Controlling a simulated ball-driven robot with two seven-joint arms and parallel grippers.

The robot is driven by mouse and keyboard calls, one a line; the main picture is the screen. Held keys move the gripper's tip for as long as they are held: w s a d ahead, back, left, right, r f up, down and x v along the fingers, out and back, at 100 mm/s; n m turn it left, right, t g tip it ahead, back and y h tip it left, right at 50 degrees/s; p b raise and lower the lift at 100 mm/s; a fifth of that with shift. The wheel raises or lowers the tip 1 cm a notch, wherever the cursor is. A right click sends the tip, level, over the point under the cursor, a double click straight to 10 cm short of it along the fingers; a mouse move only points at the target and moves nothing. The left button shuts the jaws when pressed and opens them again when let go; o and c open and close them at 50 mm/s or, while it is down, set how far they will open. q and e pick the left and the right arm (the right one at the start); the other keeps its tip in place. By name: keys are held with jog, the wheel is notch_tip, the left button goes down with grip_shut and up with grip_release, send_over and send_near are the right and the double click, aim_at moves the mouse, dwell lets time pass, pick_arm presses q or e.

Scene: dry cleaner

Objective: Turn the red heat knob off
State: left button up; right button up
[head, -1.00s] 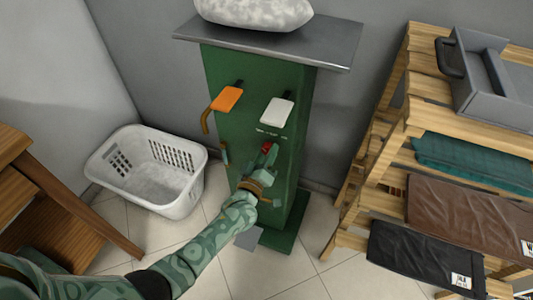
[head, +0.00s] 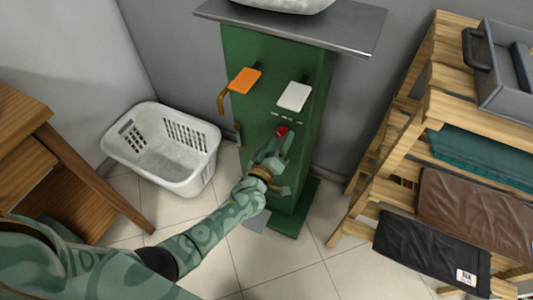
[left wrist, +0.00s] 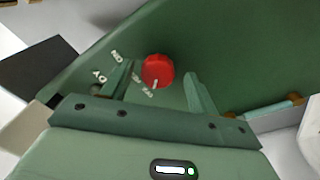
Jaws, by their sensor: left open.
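The red heat knob (head: 282,131) is on the front of the green press column (head: 262,105), below the white pedal-like plate. In the left wrist view the round red knob (left wrist: 157,70) shows a white pointer mark on its lower edge, and white lettering lies to its left. My left gripper (head: 277,146) is open at the column, just below the knob. In the left wrist view the knob appears between the two fingers of my left gripper (left wrist: 156,86), toward their tips. I cannot tell whether a finger touches it. My right gripper is not in view.
An orange lever plate (head: 245,80) and a white plate (head: 294,96) stick out above the knob. A grey top (head: 300,28) covers the column. A white laundry basket (head: 165,150) stands left, and a wooden rack (head: 440,105) with folded clothes stands right.

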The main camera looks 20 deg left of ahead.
pick_arm(q)
jog(key=s+f+p, duration=0.1)
jog(key=s+p, duration=0.2)
jog(key=s, duration=1.2)
jog(key=shift+a+p, duration=0.25)
jog(key=shift+p, duration=0.1)
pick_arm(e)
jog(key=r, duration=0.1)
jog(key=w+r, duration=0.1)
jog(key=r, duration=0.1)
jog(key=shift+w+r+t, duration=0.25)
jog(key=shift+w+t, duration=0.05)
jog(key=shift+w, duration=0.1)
